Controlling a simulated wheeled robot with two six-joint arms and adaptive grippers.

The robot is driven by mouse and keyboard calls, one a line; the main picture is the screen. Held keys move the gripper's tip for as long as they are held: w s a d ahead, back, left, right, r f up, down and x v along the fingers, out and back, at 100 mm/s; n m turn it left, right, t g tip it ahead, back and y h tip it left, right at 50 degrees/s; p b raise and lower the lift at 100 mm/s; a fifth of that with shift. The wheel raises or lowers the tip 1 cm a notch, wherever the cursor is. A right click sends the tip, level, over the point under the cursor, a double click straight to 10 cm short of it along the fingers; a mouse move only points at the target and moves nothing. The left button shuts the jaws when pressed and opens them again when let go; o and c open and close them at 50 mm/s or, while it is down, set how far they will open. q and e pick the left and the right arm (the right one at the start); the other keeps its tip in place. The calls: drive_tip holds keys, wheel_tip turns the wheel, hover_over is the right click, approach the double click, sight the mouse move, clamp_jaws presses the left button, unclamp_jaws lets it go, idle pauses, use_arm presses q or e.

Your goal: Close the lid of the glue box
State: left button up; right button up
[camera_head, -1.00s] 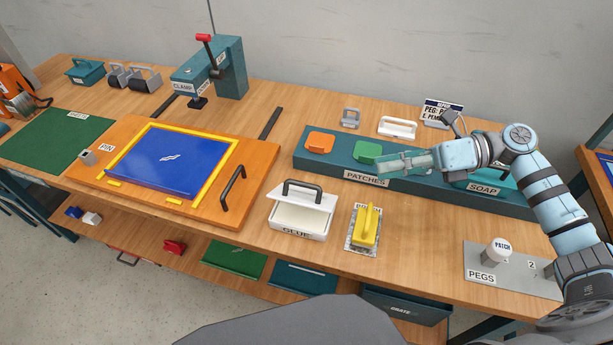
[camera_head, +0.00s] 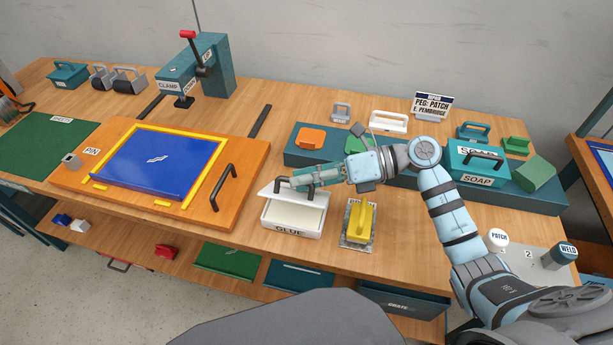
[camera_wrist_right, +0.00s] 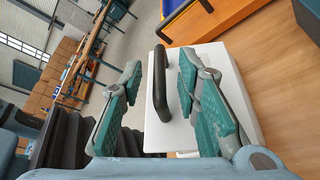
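The white glue box (camera_head: 292,228) stands near the front of the table, with its pale inside showing. Its white lid (camera_head: 268,189) is tilted up, partly open, and has a black handle (camera_head: 281,181). My right gripper (camera_head: 294,182) is at the lid's handle and covers part of the lid. In the right wrist view the green fingers of the gripper (camera_wrist_right: 160,65) are spread apart, with the black handle (camera_wrist_right: 159,90) between them above the white lid (camera_wrist_right: 228,75). I cannot tell whether a finger touches the handle. My left gripper is not in view.
A yellow-handled tool (camera_head: 359,220) stands just right of the glue box. The orange board (camera_head: 185,210) with the blue panel (camera_head: 157,163) lies to the left. Behind my right arm is the teal patches rack (camera_head: 300,158) with a soap box (camera_head: 478,167).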

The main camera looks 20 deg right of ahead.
drive_tip(key=shift+c, duration=0.6)
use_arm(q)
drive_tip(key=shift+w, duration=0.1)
use_arm(e)
clamp_jaws()
